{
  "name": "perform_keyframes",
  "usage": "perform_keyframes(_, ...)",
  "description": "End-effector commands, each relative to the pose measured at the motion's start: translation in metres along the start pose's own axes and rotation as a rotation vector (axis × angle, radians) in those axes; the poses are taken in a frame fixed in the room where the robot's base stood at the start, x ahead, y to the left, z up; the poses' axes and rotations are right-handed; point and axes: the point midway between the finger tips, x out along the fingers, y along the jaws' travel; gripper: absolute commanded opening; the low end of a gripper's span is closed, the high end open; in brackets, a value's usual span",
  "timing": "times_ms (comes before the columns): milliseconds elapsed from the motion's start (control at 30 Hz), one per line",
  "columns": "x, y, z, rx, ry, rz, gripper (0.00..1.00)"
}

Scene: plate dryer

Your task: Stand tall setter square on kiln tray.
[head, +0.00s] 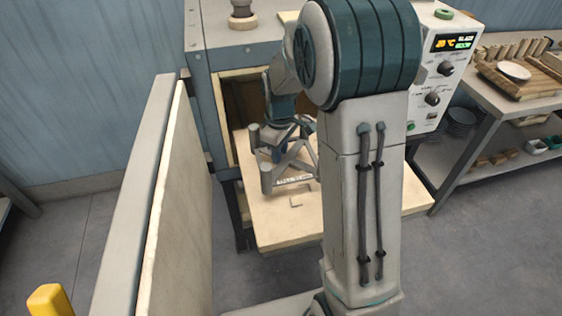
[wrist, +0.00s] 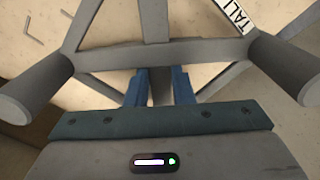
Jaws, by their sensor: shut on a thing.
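The tall setter (head: 267,179) is a grey frame of thick round posts joined by flat crossing bars. It also fills much of the wrist view (wrist: 98,66), with a post at each side. My gripper (wrist: 158,88) has its blue fingers shut on a middle bar of it. The kiln tray (head: 285,230) is a pale slab at the kiln's open mouth. The setter is over the tray's inner part; I cannot tell whether its posts touch it. A white label reading "TALL" (wrist: 233,14) shows by the frame. My arm hides the tray's middle right.
The kiln (head: 205,105) stands open behind the tray, its door (head: 165,200) swung out at left. A control panel (head: 440,75) is at right. A bench (head: 480,105) with a plate (head: 514,71) and wooden racks stands far right.

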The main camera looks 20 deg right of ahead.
Motion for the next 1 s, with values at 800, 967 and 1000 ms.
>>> perform_keyframes(800, 0.042, 0.001, 0.001, 0.003, 0.000, 0.001, 0.43)
perform_keyframes(967, 0.042, 0.001, 0.001, 0.003, 0.000, 0.000, 0.43)
perform_keyframes(1000, 0.042, 0.001, 0.001, 0.003, 0.000, 0.000, 0.43)
